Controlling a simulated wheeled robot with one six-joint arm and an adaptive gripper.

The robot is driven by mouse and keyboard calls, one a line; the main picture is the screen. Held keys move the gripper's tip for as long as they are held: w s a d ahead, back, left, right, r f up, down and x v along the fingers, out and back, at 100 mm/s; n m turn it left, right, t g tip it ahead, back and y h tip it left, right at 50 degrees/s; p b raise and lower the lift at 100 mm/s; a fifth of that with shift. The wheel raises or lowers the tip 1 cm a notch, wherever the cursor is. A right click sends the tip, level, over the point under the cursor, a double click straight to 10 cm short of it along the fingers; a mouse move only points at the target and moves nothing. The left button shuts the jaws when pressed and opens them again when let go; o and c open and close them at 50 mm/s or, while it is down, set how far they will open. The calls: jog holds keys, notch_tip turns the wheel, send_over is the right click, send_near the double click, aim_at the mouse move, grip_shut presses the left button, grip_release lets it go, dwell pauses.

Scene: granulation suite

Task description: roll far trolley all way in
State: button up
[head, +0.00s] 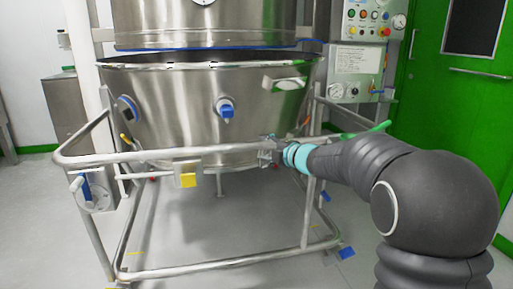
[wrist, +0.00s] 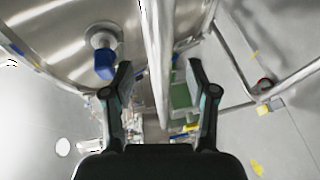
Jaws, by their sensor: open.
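The trolley is a steel tubular frame (head: 130,157) carrying a large conical steel bowl (head: 180,100). It stands under a steel upper vessel (head: 205,22), with the bowl's rim close below that vessel's blue-edged bottom. My gripper (head: 268,152) is at the right part of the trolley's front top rail. In the wrist view my gripper (wrist: 160,75) is open, with the rail (wrist: 157,60) running between its two fingers. The fingers do not appear to close on the rail. A blue-capped fitting (head: 226,108) sits on the bowl's front and also shows in the wrist view (wrist: 104,65).
A control panel (head: 372,22) with buttons and gauges is at the back right, beside a green door (head: 440,110). A steel cabinet (head: 66,105) stands at the left. Blue-tagged castors are at the frame's feet. Grey floor (head: 200,225) shows clear beneath the bowl.

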aim_at(259, 146)
jog(key=shift+x, duration=2.75)
grip_shut()
